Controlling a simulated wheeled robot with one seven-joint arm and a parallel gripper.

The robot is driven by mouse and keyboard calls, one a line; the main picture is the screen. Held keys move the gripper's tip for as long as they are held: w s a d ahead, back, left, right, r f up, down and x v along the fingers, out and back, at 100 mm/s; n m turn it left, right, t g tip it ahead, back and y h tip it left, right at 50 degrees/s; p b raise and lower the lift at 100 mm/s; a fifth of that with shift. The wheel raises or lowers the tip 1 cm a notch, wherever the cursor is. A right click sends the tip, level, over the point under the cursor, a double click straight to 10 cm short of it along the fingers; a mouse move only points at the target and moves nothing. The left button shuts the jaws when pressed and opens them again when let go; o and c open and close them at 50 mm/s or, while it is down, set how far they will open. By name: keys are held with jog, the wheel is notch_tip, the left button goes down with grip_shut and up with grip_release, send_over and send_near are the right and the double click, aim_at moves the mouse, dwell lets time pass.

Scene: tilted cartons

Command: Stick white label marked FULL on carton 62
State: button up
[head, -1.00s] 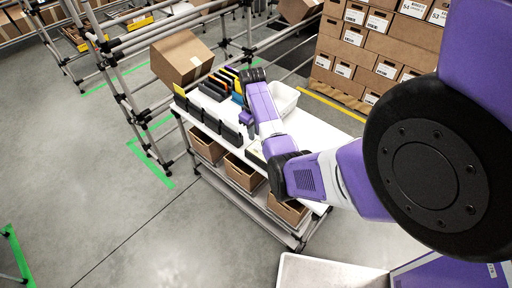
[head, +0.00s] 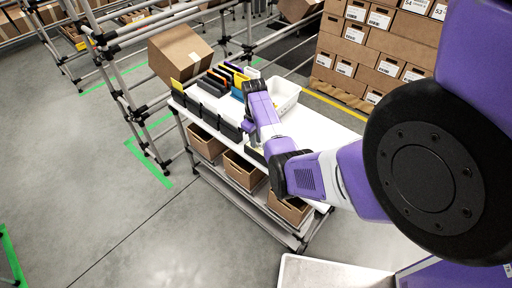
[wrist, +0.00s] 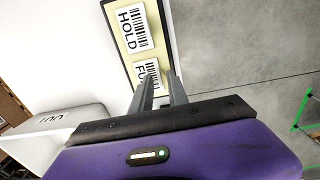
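The white label marked FULL (wrist: 147,72) lies on a pale yellow board, below a label marked HOLD (wrist: 132,28), in the wrist view. Its last letters are hidden behind my fingers. My gripper (wrist: 161,76) is over the lower part of the board, its two fingers apart with a narrow gap and nothing seen between them. I cannot tell whether the fingertips touch the label. In the head view my arm covers that part of the white table. A tilted brown carton (head: 181,53) rests on the pipe rack; no number is readable on it, and I cannot pick out carton 62.
The white table (head: 318,122) holds a row of dark and coloured holders (head: 213,103) and a white tub (head: 285,94). Open brown boxes (head: 243,170) sit on its lower shelf. Stacked labelled cartons (head: 390,45) stand behind at right. The grey floor at left is open.

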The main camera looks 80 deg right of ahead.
jog(key=shift+f, duration=0.25)
grip_shut()
jog(key=shift+r, duration=0.1)
dwell(0.3)
jog(key=shift+r+p, duration=2.25)
jog(key=shift+p, duration=0.1)
jog(key=shift+a+r+p, duration=0.1)
jog(key=shift+r+p, duration=0.4)
jog(key=shift+r, duration=0.65)
jog(key=shift+w, duration=0.1)
